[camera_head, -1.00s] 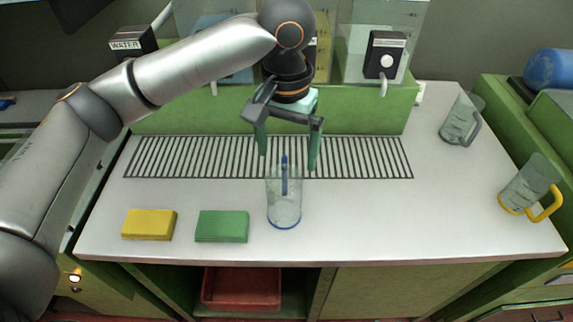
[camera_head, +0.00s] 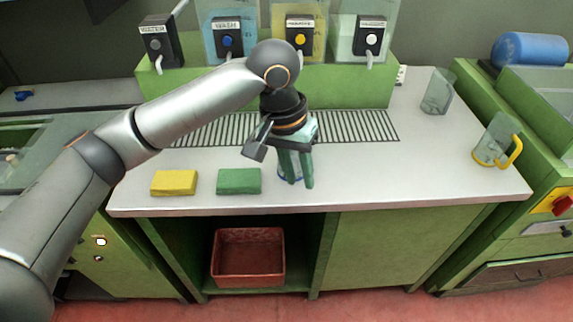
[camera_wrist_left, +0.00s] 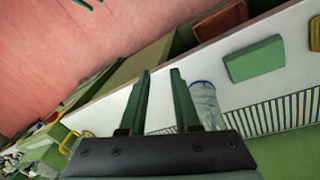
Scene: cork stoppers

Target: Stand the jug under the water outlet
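The clear jug with a blue rim (camera_head: 283,177) stands on the white counter, mostly hidden behind my left gripper (camera_head: 300,184) in the head view. In the left wrist view the jug (camera_wrist_left: 207,103) shows just right of the right finger, not between the fingers. There my left gripper (camera_wrist_left: 161,72) is open, with an empty gap between its green fingers. The water outlet (camera_head: 160,42), a black box labelled WATER with a dark knob, is at the far left of the back row. My right gripper is not in view.
A slatted drain grille (camera_head: 350,126) runs along the counter's back. A yellow block (camera_head: 174,183) and a green block (camera_head: 239,181) lie left of the jug. A grey-handled jug (camera_head: 436,93) and a yellow-handled jug (camera_head: 493,140) stand at right. Other dispensers (camera_head: 228,40) line the back.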

